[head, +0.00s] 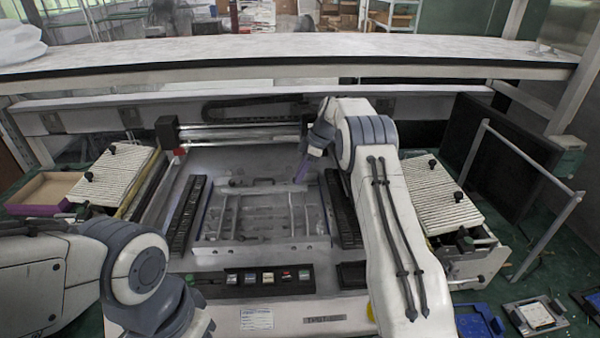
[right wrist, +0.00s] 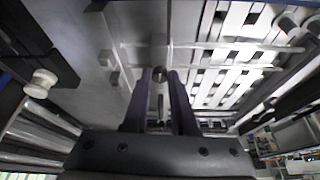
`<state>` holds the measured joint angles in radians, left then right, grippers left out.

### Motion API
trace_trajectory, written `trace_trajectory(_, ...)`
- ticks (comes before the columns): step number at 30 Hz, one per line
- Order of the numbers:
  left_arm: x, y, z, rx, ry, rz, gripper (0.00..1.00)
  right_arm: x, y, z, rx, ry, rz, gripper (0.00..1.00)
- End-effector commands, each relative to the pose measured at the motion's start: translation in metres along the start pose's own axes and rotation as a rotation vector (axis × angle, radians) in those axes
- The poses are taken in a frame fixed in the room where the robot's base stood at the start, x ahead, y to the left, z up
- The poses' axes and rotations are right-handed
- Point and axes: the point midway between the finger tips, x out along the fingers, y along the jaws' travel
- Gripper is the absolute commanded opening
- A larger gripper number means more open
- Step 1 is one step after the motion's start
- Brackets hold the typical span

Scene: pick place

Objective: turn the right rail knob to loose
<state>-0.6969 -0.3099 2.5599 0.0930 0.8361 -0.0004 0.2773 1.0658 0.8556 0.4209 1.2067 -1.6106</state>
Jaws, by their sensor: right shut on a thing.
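My right gripper (head: 302,168) reaches down at the back right of the metal frame fixture (head: 212,240). In the right wrist view its two dark fingers (right wrist: 160,80) are closed around a small dark round knob (right wrist: 159,73), which looks like the right rail knob. The knob's turn position cannot be read, and in the head view the gripper and arm hide it. My left arm is folded low at the left of the head view, its gripper out of the picture.
Black slotted strips (head: 186,215) flank the fixture. Ribbed white plates with black knobs stand at left (head: 118,175) and right (head: 440,195). A row of coloured buttons (head: 268,278) lies in front. A dark panel (head: 505,155) and metal rail stand at far right.

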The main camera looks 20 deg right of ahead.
Motion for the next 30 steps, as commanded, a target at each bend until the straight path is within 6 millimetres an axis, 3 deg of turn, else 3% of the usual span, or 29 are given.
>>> trace_trajectory(7, -0.0094, 0.0007, -0.0005, 0.0, 0.0, 0.0, 0.5, -0.0018, 0.0021, 0.0019, -0.085, -0.004, -0.034, 0.0)
trace_trajectory(24, -0.0106, 0.0008, -0.0005, 0.0, 0.0, 0.0, 0.5, -0.0011, 0.0025, 0.0025, -0.113, -0.005, -0.044, 0.0)
trace_trajectory(25, -0.0106, 0.0008, -0.0005, 0.0, 0.0, 0.0, 0.5, -0.0011, 0.0025, 0.0025, -0.113, -0.005, -0.044, 0.33)
trace_trajectory(27, -0.0106, 0.0008, -0.0005, 0.0, 0.0, 0.0, 0.5, -0.001, 0.0025, 0.0023, -0.112, -0.005, -0.044, 0.55)
trace_trajectory(30, -0.0106, 0.0008, -0.0005, 0.0, 0.0, 0.0, 0.5, -0.0007, 0.0023, 0.0017, -0.112, -0.004, -0.045, 0.55)
